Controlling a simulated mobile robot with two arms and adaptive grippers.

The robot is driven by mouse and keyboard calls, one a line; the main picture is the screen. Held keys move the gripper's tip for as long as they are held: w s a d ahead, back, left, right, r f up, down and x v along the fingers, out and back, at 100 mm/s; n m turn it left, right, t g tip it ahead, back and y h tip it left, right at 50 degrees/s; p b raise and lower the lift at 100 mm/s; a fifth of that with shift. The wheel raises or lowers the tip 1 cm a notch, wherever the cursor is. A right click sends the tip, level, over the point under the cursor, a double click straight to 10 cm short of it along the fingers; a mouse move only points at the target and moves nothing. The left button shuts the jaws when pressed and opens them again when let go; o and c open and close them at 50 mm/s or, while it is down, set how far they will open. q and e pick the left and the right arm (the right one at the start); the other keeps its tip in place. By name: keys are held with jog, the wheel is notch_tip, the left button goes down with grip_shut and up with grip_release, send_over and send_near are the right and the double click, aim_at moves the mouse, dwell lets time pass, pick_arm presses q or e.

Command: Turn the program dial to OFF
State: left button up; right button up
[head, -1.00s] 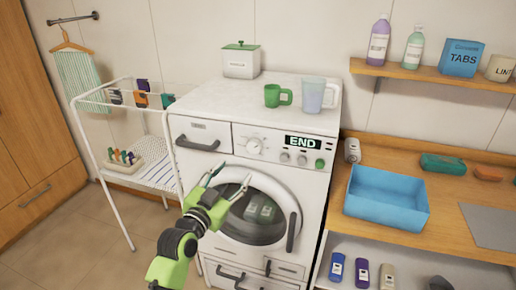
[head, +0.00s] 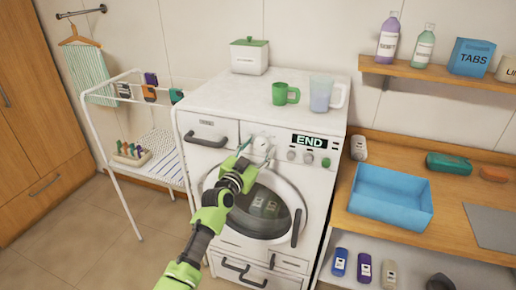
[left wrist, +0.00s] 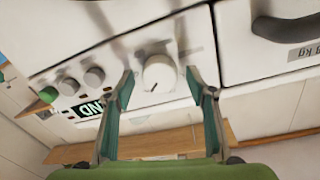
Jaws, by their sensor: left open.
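The white program dial (head: 262,143) is on the washing machine's front panel, left of the display (head: 309,141) that reads END. In the left wrist view the dial (left wrist: 160,74) appears round, with a short dark pointer mark; I cannot read an OFF label. My left gripper (head: 257,151) is in front of the panel at the dial, partly covering it in the head view. It is open, with one finger on each side of the dial in the wrist view. Whether the fingers touch it I cannot tell. My right gripper is not in view.
Small grey knobs (head: 300,156) and a green button (head: 326,162) are right of the dial. The drawer handle (head: 205,140) is to its left, the round door (head: 262,210) below. A green mug (head: 286,94) and a clear jug (head: 322,95) stand on top.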

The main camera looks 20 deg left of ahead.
pick_arm(q)
jog(key=c, duration=1.1)
jog(key=n+b, duration=0.1)
jog(key=n, duration=0.3)
jog(key=shift+f, duration=0.1)
jog(key=n+b, duration=0.1)
jog(key=n, duration=0.4)
jog(key=shift+n+t, duration=0.3)
jog(key=shift+n, duration=0.1)
